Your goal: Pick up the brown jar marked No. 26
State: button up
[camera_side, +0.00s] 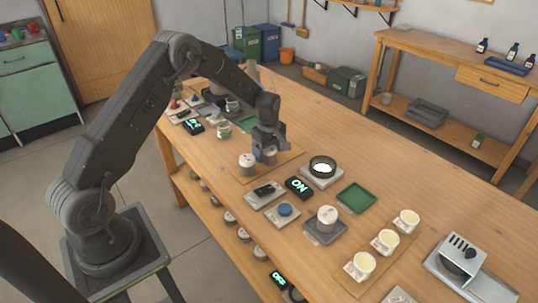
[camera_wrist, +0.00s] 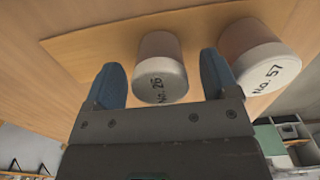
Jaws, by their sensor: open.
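The jar marked No. 26 (camera_wrist: 160,72) has a white lid with dark lettering and a dull brownish body. In the wrist view it stands between the two blue fingers of my gripper (camera_wrist: 161,64), with a gap visible on each side. My gripper is open. In the side view my gripper (camera_side: 268,146) points down over this jar (camera_side: 270,157) and partly hides it. A similar jar marked No. 57 (camera_wrist: 264,62) stands just right of the right finger; in the side view it appears to be the jar on the left (camera_side: 247,165).
Both jars stand on a thin wooden board (camera_wrist: 95,42) on the long table. Nearby are a black-rimmed bowl (camera_side: 322,167), a lit ON display (camera_side: 298,187), a green tray (camera_side: 356,197) and another lidded jar (camera_side: 327,217). Several cream cups stand at the front right.

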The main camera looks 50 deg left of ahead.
jog(key=shift+c, duration=0.4)
jog(key=c, duration=0.9)
jog(key=shift+c, duration=0.3)
jog(key=shift+r, duration=0.15)
